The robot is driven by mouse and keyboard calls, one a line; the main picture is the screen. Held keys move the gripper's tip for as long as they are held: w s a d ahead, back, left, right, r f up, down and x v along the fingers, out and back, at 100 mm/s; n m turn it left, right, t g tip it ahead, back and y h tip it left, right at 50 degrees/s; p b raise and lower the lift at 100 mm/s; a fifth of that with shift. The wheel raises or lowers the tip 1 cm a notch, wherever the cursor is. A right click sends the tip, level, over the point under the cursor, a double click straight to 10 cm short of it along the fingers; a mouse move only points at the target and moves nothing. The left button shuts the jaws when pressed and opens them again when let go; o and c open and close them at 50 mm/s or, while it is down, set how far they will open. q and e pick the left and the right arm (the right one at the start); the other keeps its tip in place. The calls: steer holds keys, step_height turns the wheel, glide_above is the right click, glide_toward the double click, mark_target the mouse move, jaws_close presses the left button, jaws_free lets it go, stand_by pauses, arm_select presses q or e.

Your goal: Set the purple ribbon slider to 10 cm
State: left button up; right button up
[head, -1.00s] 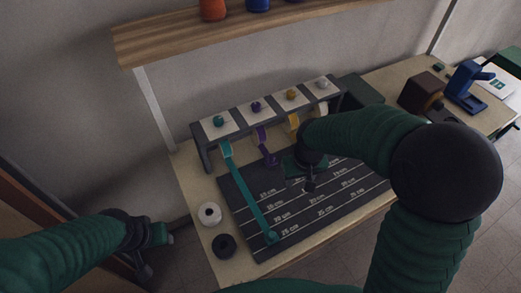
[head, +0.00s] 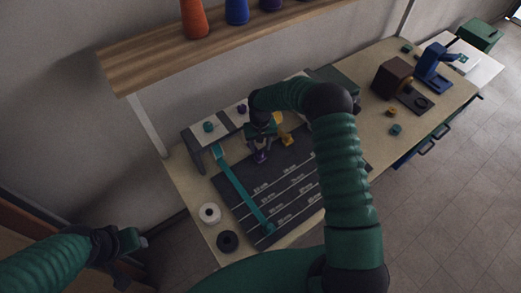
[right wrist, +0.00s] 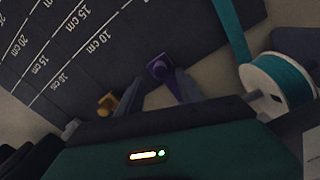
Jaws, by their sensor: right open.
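The purple ribbon's slider (head: 261,156) sits near the spool rack, at the upper edge of the dark measuring board (head: 290,222). In the right wrist view the purple slider (right wrist: 160,68) lies on the rack side of the nearest 10 cm line, with a short purple ribbon (right wrist: 184,86) behind it. My right gripper (head: 263,138) is open, low over the board by the purple slider and apparently not holding it; its fingers are dark and hard to make out. My left gripper (head: 130,250) is off the table at lower left, with its fingers apart and empty.
The teal ribbon (head: 240,187) is pulled far down the board to its left. The yellow slider (head: 285,141) is close beside my right gripper. A white roll (head: 209,212) and a black roll (head: 228,241) stand left of the board. A wooden shelf (head: 150,63) overhangs behind.

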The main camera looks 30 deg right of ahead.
mark_target(260, 151)
steer(key=f, duration=0.3)
steer(key=shift+s+a+f, duration=0.15)
steer(key=shift+a+f, duration=0.1)
steer(key=shift+a, duration=0.15)
steer(key=shift+d+f, duration=0.3)
steer(key=shift+d, duration=0.3)
steer(key=c, duration=0.3)
steer(key=shift+a, duration=0.35)
jaws_close()
steer(key=shift+d, duration=0.15)
